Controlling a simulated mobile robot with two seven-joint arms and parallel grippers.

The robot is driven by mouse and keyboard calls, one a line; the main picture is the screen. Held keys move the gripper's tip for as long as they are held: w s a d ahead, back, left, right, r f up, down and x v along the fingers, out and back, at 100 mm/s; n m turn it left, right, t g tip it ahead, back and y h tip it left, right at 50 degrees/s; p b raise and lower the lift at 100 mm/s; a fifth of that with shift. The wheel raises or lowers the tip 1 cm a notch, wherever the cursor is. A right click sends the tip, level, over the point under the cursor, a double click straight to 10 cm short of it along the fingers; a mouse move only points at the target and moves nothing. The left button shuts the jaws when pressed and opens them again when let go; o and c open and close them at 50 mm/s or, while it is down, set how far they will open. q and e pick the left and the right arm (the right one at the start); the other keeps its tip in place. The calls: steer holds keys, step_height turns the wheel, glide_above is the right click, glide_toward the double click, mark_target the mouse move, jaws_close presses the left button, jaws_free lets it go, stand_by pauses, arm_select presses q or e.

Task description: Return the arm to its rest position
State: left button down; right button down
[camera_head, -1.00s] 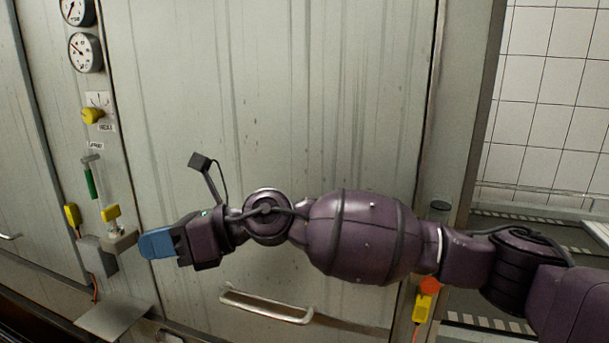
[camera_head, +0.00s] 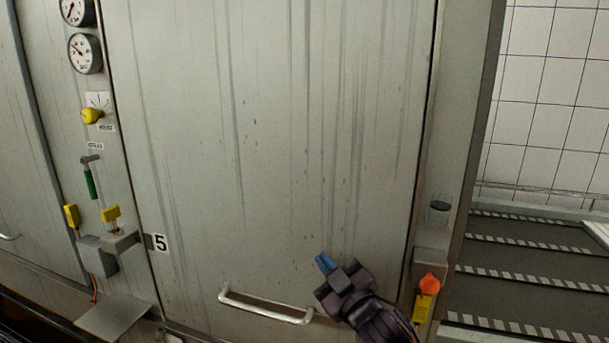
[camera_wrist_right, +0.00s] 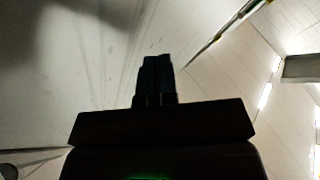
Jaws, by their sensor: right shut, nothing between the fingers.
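My right gripper (camera_head: 324,263) is at the lower middle of the head view, in front of the grey metal door panel. Its blue fingers are shut with nothing between them and point up and to the left. The dark purple wrist and arm drop out of the bottom edge. In the right wrist view the closed dark fingers (camera_wrist_right: 156,72) stand together at the centre, with a pale panel on the left. My left gripper is not in view.
A metal handle (camera_head: 266,307) is left of my right gripper. An orange knob (camera_head: 429,283) with a yellow tag is to its right. Striped steps (camera_head: 535,255) lie at right.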

steer(key=s+d+f+m+g+h, duration=0.1)
steer(key=s+d+f+m+h, duration=0.25)
steer(key=d+f, duration=0.5)
steer(key=s+d+f+m+g+h, duration=0.1)
steer(key=s+d+f+m+h, duration=0.2)
steer(key=s+d+f+m, duration=0.35)
steer(key=s+d+f+g+h, duration=0.1)
steer(key=s+d+f, duration=0.2)
steer(key=s+f, duration=0.2)
steer(key=s+d+f+m+g+h, duration=0.1)
steer(key=s+d+f, duration=0.1)
steer(key=s+f, duration=0.4)
steer(key=s+d+f+g+h, duration=0.2)
steer(key=s+d+f, duration=0.1)
steer(key=s+f, duration=0.3)
steer(key=shift+d+f+m, duration=0.25)
steer(key=shift+d+m, duration=0.05)
